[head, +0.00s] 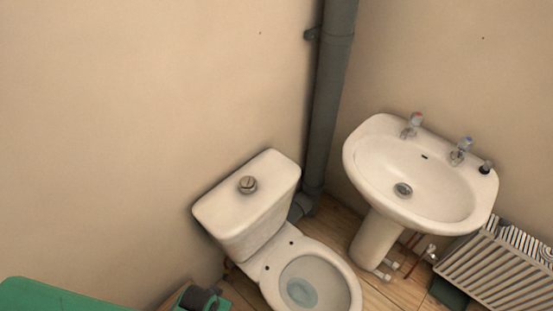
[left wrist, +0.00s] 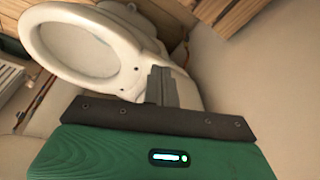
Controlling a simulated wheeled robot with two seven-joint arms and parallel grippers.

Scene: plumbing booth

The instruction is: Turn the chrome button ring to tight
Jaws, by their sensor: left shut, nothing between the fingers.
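The chrome button with its ring (head: 247,184) sits on the lid of the white toilet cistern (head: 250,200), near the middle of the lid. The ring's tightness cannot be told from here. In the left wrist view my left gripper (left wrist: 162,85) is shut and empty. Its grey fingers stand in front of the back of the toilet (left wrist: 90,45). The button does not show in that view. My right gripper is in neither view.
The open toilet bowl (head: 305,285) lies in front of the cistern. A grey vertical pipe (head: 330,90) runs up the corner behind it. A pedestal basin (head: 400,165) and a radiator (head: 500,265) stand to the right. The air above the cistern is clear.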

